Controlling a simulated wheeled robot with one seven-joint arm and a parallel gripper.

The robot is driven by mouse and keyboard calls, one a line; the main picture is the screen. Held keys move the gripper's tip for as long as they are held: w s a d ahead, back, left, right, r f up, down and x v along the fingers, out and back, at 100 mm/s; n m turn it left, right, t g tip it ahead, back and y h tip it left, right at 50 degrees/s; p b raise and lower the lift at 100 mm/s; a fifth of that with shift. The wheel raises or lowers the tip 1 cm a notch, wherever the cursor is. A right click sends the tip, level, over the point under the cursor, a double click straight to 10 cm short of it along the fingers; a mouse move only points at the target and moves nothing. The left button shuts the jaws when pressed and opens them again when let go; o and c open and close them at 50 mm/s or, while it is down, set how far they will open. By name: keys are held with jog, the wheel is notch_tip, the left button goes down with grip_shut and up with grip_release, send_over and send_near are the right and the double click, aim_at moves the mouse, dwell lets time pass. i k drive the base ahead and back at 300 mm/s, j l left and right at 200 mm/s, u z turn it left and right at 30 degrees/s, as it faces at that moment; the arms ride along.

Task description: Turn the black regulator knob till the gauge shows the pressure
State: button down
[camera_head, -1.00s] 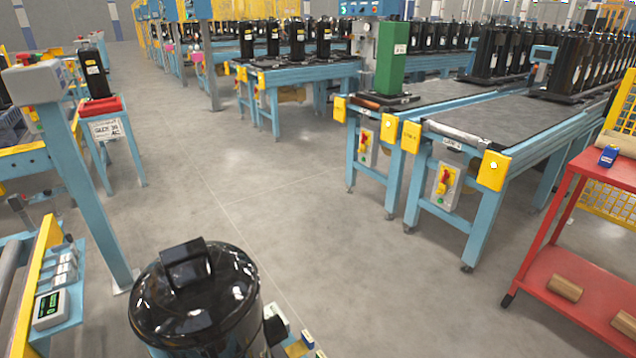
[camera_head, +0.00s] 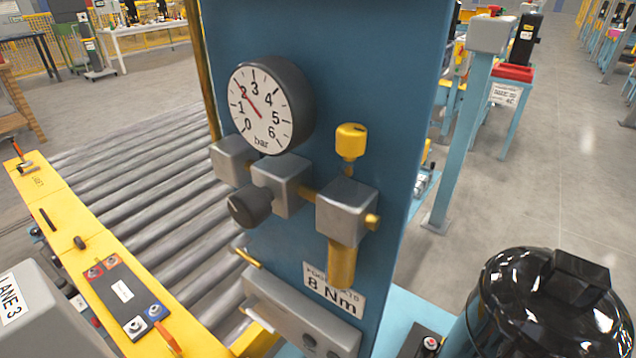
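The black regulator knob (camera_head: 250,205) sticks out toward the lower left from a grey regulator block (camera_head: 282,185) on a blue panel. Nothing touches it. The round white gauge (camera_head: 262,108) is above it, marked 0 to 6 bar. Its red needle points near the 2. My gripper is not in view.
A yellow-topped valve (camera_head: 350,142) and a second grey block (camera_head: 346,206) sit right of the knob. A sign (camera_head: 334,288) below reads 8 Nm, its upper line unclear. A roller conveyor (camera_head: 150,170) lies left and behind. A glossy black compressor (camera_head: 550,305) stands front right.

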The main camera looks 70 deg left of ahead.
aim_at(249, 205)
jog(key=u, duration=1.5)
